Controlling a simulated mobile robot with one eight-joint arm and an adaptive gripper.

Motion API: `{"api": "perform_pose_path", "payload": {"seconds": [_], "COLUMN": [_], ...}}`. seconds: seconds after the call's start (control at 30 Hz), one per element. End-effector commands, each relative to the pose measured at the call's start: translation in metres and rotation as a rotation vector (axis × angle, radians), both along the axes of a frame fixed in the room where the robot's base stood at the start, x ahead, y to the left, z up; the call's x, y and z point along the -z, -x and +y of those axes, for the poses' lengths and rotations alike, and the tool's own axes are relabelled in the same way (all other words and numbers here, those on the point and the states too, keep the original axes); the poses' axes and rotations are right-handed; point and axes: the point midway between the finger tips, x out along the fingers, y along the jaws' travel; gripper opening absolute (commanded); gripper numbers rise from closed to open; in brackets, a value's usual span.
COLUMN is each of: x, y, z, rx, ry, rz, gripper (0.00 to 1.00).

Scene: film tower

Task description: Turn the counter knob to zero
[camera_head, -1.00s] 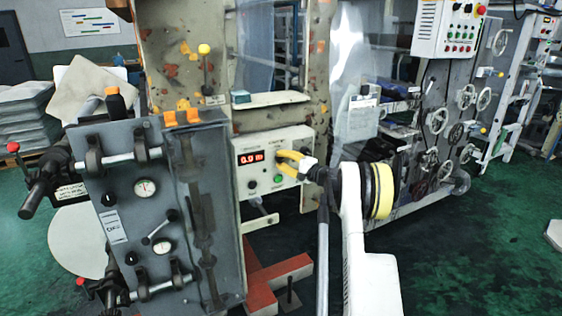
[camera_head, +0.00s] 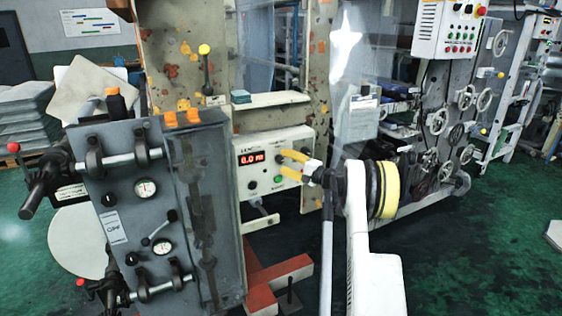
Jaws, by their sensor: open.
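The white counter box (camera_head: 262,195) is mounted on the machine frame in the middle of the view. Its red display (camera_head: 251,158) appears to read about 0.0, with the last characters unclear. Dark knobs and a green button (camera_head: 278,180) sit on its face. A dark knob (camera_head: 279,152) shows near the upper finger. I cannot tell whether the fingers touch a knob.
A grey unit (camera_head: 125,245) with gauges and levers stands at the left, close to the box. A red floor beam (camera_head: 262,296) lies below. A control box (camera_head: 452,28) and handwheels (camera_head: 441,121) are at the right.

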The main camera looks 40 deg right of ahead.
Motion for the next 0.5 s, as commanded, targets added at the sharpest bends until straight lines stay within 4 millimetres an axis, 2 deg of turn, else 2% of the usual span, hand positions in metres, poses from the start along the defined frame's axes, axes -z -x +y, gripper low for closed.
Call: {"api": "perform_pose_path", "payload": {"seconds": [0.3, 0.5], "x": [0.000, 0.000], "y": [0.070, 0.094], "z": [-0.012, -0.015], "rx": [0.003, 0.001], "ry": [0.000, 0.000], "rz": [0.000, 0.000], "gripper": [0.51, 0.51]}}
